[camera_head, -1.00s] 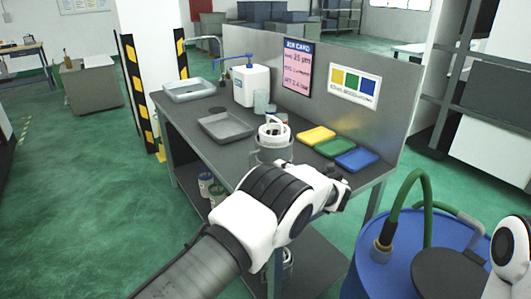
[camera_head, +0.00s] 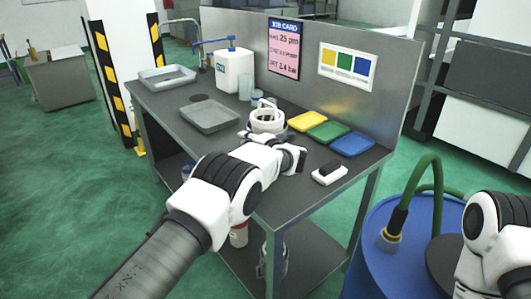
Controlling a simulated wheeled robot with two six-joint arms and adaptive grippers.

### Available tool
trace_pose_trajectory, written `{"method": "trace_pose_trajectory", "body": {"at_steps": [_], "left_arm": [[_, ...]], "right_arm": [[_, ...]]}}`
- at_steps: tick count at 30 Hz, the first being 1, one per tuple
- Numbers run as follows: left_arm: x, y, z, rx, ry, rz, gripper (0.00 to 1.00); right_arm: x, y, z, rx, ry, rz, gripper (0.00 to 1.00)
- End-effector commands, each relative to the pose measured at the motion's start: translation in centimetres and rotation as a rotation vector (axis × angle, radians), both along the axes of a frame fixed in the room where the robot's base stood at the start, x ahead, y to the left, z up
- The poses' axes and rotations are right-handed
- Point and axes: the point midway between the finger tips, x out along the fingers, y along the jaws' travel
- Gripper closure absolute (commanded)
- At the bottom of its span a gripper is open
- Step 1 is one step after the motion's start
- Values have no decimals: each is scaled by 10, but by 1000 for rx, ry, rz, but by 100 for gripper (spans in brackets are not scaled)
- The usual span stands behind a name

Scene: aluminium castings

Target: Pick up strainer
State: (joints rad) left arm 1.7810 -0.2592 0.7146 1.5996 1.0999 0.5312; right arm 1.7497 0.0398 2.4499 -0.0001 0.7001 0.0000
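What looks like the strainer is a white, ringed piece (camera_head: 267,118) on the workbench, resting in or on a round container. My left gripper (camera_head: 298,158) is in front of it, nearer the camera, with its dark end pointing right over the bench top. The arm and gripper hide the lower part of the container. I see nothing held in the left gripper, but its fingers are too small and foreshortened to tell open from shut. Only part of my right arm shows at the lower right; its gripper is outside the picture.
On the workbench (camera_head: 285,205) are a grey tray (camera_head: 208,116), a basin (camera_head: 168,77), a white canister (camera_head: 235,70), yellow (camera_head: 307,121), green (camera_head: 328,132) and blue (camera_head: 352,144) trays, and a white-and-black block (camera_head: 329,172). A panel stands behind. A blue drum (camera_head: 372,235) stands right.

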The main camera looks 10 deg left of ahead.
Motion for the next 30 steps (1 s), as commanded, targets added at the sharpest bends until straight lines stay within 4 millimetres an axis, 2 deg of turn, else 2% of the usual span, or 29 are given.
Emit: {"method": "trace_pose_trajectory", "body": {"at_steps": [2, 3, 4, 17, 20, 29, 30], "left_arm": [[0, -1, 1, 0, 0, 0, 79], [0, -1, 1, 0, 0, 0, 93], [0, -1, 1, 0, 0, 0, 100], [0, 0, 4, 0, -2, 0, 100], [0, -1, 9, 0, -3, 1, 100], [0, -1, 44, -1, -4, 1, 100], [-4, 0, 42, 2, -1, 0, 100]], "right_arm": [[0, 0, 1, 0, 0, 0, 60], [0, 0, 1, 0, 0, 0, 60], [0, 0, 1, 0, 0, 0, 60], [0, 0, 2, 0, 0, 0, 60], [0, 0, 5, 0, 0, 0, 60], [0, 0, 23, 0, 0, 0, 60], [0, 0, 25, 0, 0, 0, 60]]}}
